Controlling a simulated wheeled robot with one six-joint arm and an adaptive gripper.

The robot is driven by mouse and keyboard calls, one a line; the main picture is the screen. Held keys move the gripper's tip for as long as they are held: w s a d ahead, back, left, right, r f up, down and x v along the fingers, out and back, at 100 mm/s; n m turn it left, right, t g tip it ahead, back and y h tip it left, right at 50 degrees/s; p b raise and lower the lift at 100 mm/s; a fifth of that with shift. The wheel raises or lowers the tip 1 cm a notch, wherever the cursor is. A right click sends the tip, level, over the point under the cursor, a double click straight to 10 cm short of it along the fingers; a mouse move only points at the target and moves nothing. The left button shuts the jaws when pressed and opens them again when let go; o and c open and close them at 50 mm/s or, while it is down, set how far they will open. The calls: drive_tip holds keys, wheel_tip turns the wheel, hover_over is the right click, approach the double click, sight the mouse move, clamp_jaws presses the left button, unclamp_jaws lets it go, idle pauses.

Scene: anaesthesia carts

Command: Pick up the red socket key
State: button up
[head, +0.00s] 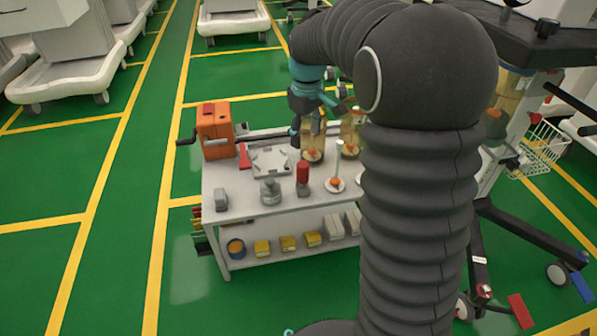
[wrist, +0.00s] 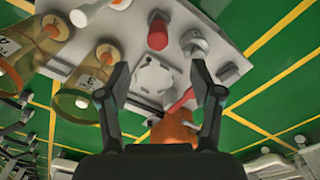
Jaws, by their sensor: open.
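Two red things are on the white cart top. A flat red piece (head: 244,156), which looks like the socket key, lies between the orange crank box and the grey plate. In the wrist view the red piece (wrist: 181,102) shows beside the right finger, partly hidden. A red upright cylinder (head: 302,173) stands on a grey base near the front edge; it is at the top in the wrist view (wrist: 157,34). My gripper (head: 317,122) is open and empty above the back of the cart, its fingers (wrist: 160,72) framing the grey plate in the wrist view.
The orange crank box (head: 214,130) stands at the back left of the cart (head: 235,200). The grey plate (head: 270,161) lies mid-cart. Amber vaporizer-like canisters (head: 313,148) stand at the back right, close to my gripper. A grey knobbed piece (head: 270,192) stands in front.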

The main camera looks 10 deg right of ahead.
sight(304, 163)
drive_tip(key=shift+w+f, duration=0.85)
drive_tip(key=shift+f, duration=0.1)
drive_tip(key=shift+n, duration=0.3)
wheel_tip(304, 163, down, 9)
drive_tip(key=shift+r+b, duration=0.15)
drive_tip(key=shift+b, duration=0.6)
drive_tip(key=shift+s+a+f+b, duration=0.1)
drive_tip(key=shift+f+b, duration=0.2)
drive_tip(key=shift+f, duration=1.05)
drive_tip(key=shift+a+f+b, duration=0.1)
drive_tip(key=shift+f+b, duration=0.15)
drive_tip(key=shift+f, duration=1.05)
clamp_jaws()
